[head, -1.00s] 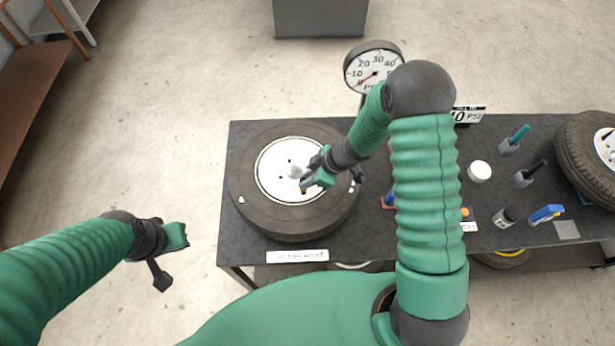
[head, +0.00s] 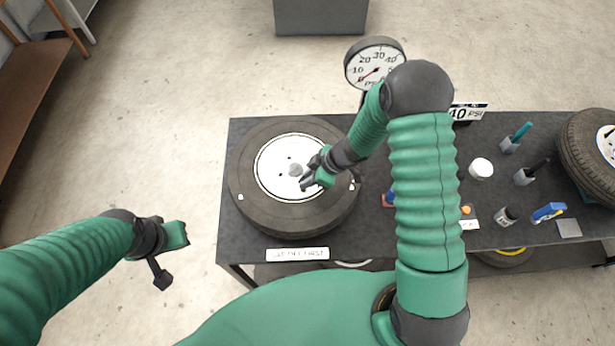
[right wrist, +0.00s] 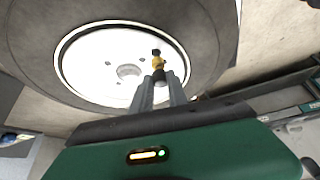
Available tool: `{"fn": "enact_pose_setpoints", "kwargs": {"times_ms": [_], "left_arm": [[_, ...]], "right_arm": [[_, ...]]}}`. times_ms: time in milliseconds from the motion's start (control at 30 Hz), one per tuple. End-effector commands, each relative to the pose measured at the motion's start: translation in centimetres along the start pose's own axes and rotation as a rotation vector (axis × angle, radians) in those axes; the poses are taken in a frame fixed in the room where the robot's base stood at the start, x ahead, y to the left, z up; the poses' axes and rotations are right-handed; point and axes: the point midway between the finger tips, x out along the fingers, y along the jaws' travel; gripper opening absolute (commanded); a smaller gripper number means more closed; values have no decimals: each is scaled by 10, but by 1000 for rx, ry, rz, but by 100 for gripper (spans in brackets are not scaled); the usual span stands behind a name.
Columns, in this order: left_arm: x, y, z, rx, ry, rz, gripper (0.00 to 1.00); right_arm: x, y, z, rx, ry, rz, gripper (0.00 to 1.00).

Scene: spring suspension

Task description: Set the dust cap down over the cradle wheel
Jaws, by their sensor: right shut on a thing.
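The cradle wheel (head: 243,205), a black tyre with a white rim, lies flat at the left of the bench. Its rim also shows in the right wrist view (right wrist: 88,72). My right gripper (head: 305,182) is over the near right part of the rim. In the right wrist view its fingers are shut on a small dark cap (right wrist: 159,76), seemingly the dust cap. A brass valve stem (right wrist: 158,62) shows just beyond the cap, in line with it; I cannot tell if they touch.
A pressure gauge (head: 375,65) stands behind the wheel. A label (head: 298,254) lies at the bench's front edge. A white round piece (head: 481,168), a blue item (head: 548,212) and another wheel (head: 585,155) are to the right. My right arm hides the bench's middle.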

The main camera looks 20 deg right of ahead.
Motion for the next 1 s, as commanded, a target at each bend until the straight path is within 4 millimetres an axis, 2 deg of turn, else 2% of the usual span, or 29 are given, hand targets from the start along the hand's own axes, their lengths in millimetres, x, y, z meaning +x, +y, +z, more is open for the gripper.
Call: {"fn": "enact_pose_setpoints", "kwargs": {"times_ms": [433,467,633,1000], "left_arm": [[8,0,2,0,0,0,0],[7,0,2,0,0,0,0],[7,0,2,0,0,0,0],[1,0,0,0,0,0,0]], "right_arm": [[10,0,6,-1,-1,-1,0],[10,0,6,-1,0,-1,23],[9,0,5,-1,0,-1,45],[5,0,3,-1,0,0,45]]}}
